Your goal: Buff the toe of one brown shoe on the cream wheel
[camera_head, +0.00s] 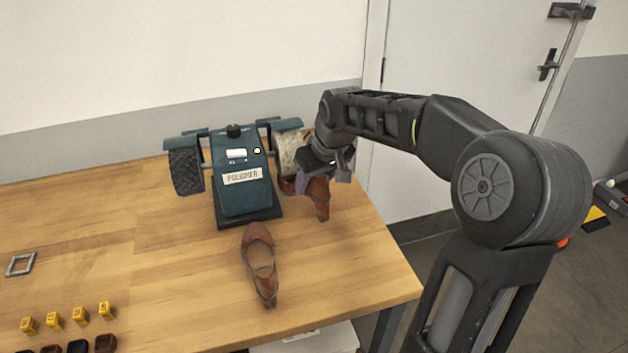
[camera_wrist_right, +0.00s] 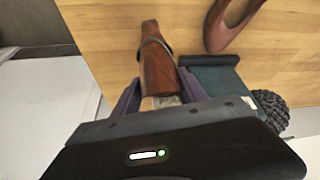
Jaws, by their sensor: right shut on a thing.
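The polisher (camera_head: 240,185) is a teal machine with a dark bristly wheel (camera_head: 186,172) on its left and a cream wheel (camera_head: 289,150) on its right. My right gripper (camera_head: 308,183) is shut on one brown shoe (camera_head: 320,200), in front of the cream wheel and partly hiding it. The held shoe (camera_wrist_right: 157,62) lies between the purple fingers in the right wrist view. Whether its toe touches the wheel is hidden by the gripper. The other brown shoe (camera_head: 259,265) lies on the table in front of the polisher. My left gripper is not in view.
The wooden table (camera_head: 130,255) carries several yellow blocks (camera_head: 54,319), dark items at the front left edge and a small grey frame (camera_head: 20,264). The table's right edge is close to the held shoe. A white door (camera_head: 470,90) stands behind.

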